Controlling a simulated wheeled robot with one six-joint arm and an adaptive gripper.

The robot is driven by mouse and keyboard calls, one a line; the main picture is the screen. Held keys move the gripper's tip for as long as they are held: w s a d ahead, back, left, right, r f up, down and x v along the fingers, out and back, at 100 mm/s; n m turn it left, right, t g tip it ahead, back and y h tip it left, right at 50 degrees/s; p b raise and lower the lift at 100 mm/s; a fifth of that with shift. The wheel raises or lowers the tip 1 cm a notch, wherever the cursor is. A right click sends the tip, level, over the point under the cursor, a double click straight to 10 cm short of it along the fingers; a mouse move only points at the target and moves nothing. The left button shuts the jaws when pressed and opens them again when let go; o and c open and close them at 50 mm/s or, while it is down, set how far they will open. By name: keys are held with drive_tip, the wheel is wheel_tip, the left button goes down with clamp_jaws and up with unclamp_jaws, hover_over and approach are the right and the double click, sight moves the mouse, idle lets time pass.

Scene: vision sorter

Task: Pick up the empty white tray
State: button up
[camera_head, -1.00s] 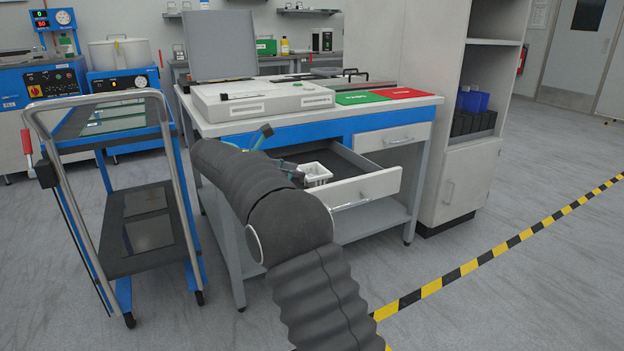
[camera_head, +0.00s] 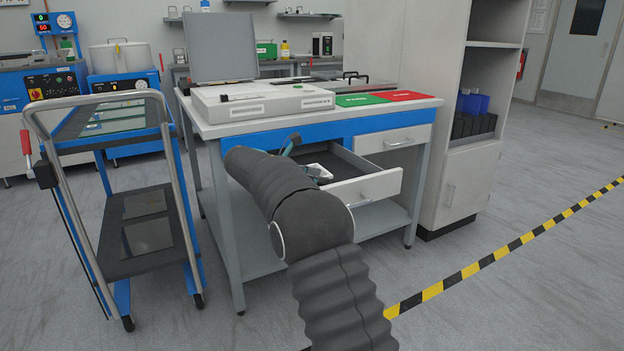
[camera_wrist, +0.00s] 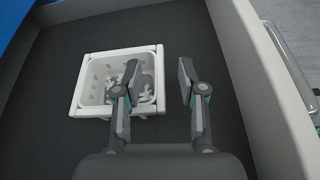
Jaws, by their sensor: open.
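A white tray (camera_wrist: 89,55) with slotted walls lies in the open drawer (camera_wrist: 60,152). In the wrist view several small grey and white pieces show inside it, so it does not look empty. My gripper (camera_wrist: 158,80) is open above the tray's right side. Its left finger overlaps the inside of the tray and its right finger is over the dark drawer floor, with the tray's right wall between them in the picture. I cannot tell whether the fingers touch the tray. In the head view the tray (camera_head: 319,171) is small and partly hidden by my gripper.
The workbench top (camera_head: 215,128) above holds a white device (camera_head: 262,101), a green mat (camera_head: 358,99) and a red mat (camera_head: 405,95). A trolley (camera_head: 120,262) stands to the left.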

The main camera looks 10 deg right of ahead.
clamp_jaws()
drive_tip(key=shift+r, duration=0.2)
